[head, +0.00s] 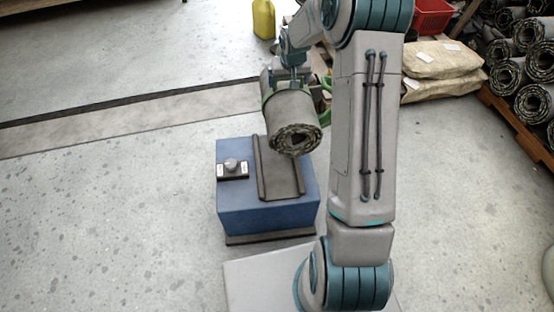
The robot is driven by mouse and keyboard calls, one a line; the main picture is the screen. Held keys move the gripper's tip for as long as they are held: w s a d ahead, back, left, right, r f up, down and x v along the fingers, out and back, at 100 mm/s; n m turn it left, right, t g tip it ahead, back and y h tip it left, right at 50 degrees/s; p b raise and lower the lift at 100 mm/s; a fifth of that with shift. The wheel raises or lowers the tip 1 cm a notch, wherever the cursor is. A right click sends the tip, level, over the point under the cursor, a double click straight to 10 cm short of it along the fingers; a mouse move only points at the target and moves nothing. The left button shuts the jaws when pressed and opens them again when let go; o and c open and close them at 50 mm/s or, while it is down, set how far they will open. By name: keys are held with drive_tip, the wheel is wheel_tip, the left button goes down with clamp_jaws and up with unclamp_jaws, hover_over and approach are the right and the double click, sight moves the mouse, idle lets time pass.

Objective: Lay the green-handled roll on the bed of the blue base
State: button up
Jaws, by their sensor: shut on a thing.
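The roll (291,122) is a grey rolled sheet with its spiral end facing the camera. Green parts of its handle (326,112) show at its right side and around its far end. My gripper (287,82) is shut on the roll from above, and my arm hides part of the grip. The roll appears held above the far part of the blue base (268,216), tilted with its near end lower. The base has a dark trough-like bed (283,182) with raised side rails. Whether the roll touches the bed cannot be told.
A small knob panel (232,169) sits on the base's left side. A yellow jug (263,18) stands at the back. Sacks (440,60), a red crate (433,17) and a pallet of stacked rolls (508,72) stand at the right. The floor at left is clear.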

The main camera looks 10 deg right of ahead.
sight(277, 114)
drive_tip(key=shift+a, duration=0.15)
drive_tip(key=s+a+f+b, duration=0.1)
drive_tip(key=s+a+f, duration=0.1)
drive_tip(key=s, duration=0.1)
drive_tip(key=s+a+f+b, duration=0.1)
drive_tip(key=s+f+b, duration=0.1)
drive_tip(key=s, duration=0.1)
drive_tip(key=s+a+f+b, duration=0.1)
drive_tip(key=s+a+f, duration=0.1)
drive_tip(key=s, duration=0.1)
drive_tip(key=shift+a+f, duration=0.25)
drive_tip(key=shift+a, duration=0.1)
drive_tip(key=shift+s+f+b, duration=0.1)
drive_tip(key=shift+f+b, duration=0.9)
drive_tip(key=shift+f, duration=1.15)
